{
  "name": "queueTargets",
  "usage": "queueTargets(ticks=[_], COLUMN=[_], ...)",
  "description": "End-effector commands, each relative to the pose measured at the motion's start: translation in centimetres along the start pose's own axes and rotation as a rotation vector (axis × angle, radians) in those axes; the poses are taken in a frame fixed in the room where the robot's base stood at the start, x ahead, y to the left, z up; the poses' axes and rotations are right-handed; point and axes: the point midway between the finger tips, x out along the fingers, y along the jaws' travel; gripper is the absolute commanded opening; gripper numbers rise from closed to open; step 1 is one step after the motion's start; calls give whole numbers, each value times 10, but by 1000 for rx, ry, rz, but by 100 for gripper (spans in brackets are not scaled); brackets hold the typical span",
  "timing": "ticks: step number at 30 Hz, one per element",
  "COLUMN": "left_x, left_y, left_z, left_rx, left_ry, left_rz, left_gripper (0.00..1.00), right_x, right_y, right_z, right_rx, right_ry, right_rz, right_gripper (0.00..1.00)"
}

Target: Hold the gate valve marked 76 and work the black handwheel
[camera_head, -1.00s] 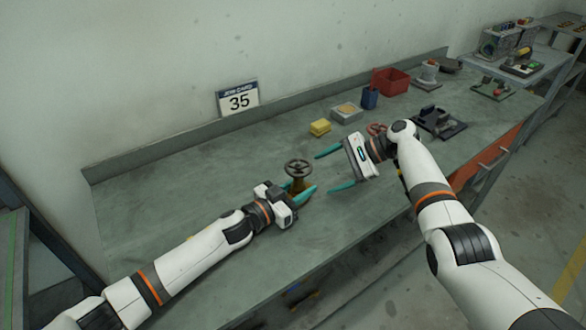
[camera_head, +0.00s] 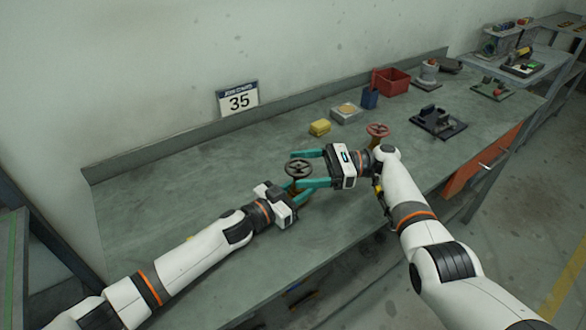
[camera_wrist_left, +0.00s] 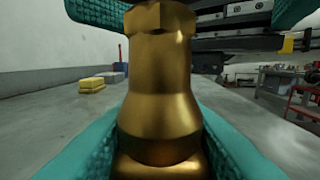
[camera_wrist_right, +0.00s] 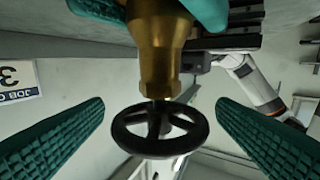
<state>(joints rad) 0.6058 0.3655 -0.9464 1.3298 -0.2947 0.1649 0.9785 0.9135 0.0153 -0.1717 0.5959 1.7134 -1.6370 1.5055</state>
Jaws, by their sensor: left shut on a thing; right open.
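The brass gate valve (camera_wrist_left: 160,95) stands upright between the teal fingers of my left gripper (camera_head: 296,189), which is shut on its body. Its black handwheel (camera_head: 299,168) is on top and also shows in the right wrist view (camera_wrist_right: 160,130). My right gripper (camera_head: 305,169) is open, with one finger on each side of the handwheel. In the right wrist view a gap shows between the wheel rim and the fingers. The lower valve body is mostly hidden by fingers in the head view. I see no 76 marking.
A card reading 35 (camera_head: 238,99) stands against the wall. A second valve with a red handwheel (camera_head: 378,130) is just behind my right wrist. A yellow block (camera_head: 319,127), a grey box (camera_head: 346,113) and a red bin (camera_head: 391,81) stand further back.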

Motion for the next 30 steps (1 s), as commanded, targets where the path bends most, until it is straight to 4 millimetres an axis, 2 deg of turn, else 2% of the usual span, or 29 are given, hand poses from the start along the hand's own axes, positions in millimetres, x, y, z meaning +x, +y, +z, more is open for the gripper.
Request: queueTargets(ticks=[1, 6, 17, 25, 30], left_x=[0, 0, 0, 0, 0], left_y=[0, 0, 0, 0, 0], left_z=[0, 0, 0, 0, 0], left_rx=[-1, -1, -1, -1, -1], left_ry=[0, 0, 0, 0, 0], left_rz=[0, 0, 0, 0, 0], left_gripper=[0, 0, 0, 0, 0], right_x=[9, 25, 30, 30, 30], right_y=[-1, 0, 0, 0, 0], right_z=[0, 0, 1, 0, 1], right_rx=[1, 1, 0, 0, -1], right_ry=[0, -1, -1, -2, -2], right_rz=[-2, 0, 0, 0, 6], right_gripper=[80, 80, 80, 38, 35])
